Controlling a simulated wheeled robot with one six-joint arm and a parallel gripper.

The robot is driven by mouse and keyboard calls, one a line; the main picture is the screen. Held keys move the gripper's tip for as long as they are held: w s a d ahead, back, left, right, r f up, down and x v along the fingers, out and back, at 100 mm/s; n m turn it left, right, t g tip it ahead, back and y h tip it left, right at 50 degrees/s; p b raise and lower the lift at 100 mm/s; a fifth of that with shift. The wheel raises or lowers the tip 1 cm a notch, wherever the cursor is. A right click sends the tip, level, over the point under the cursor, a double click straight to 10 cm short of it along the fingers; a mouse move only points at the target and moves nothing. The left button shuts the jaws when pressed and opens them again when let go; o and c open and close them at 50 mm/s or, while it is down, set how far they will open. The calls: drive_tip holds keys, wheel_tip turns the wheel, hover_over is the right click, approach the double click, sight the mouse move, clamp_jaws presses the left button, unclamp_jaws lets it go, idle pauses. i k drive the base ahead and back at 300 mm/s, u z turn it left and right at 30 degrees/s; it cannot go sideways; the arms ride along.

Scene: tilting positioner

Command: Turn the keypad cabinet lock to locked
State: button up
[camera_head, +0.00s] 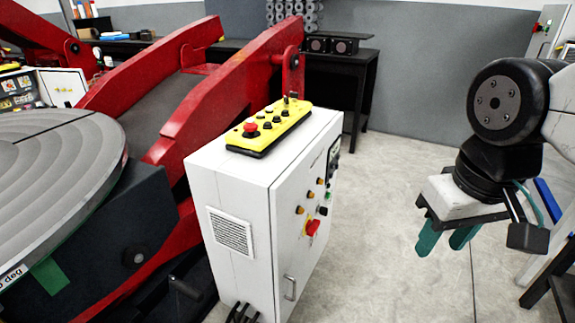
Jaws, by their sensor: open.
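A white control cabinet (232,185) stands in the middle of the camera_head view. Its front door, facing right, carries several amber and dark knobs, a red knob (312,227) on a yellow base, and a metal handle (290,288) low down. A yellow button box (268,128) with a red mushroom button lies on its top. The door is seen at a steep angle, and I cannot tell which small part is the keypad lock. My gripper (446,241) hangs at the right, teal fingers apart and empty, pointing down, well clear of the cabinet.
The red positioner arms (215,95) and a round grey table (55,165) fill the left. A dark workbench (355,75) stands behind the cabinet. Bare concrete floor (390,180) lies between the cabinet and my gripper. A table edge (548,285) shows at lower right.

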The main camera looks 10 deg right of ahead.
sight(322, 211)
drive_tip(key=u, duration=0.5)
drive_tip(key=i, duration=1.2)
drive_tip(key=z, duration=0.55)
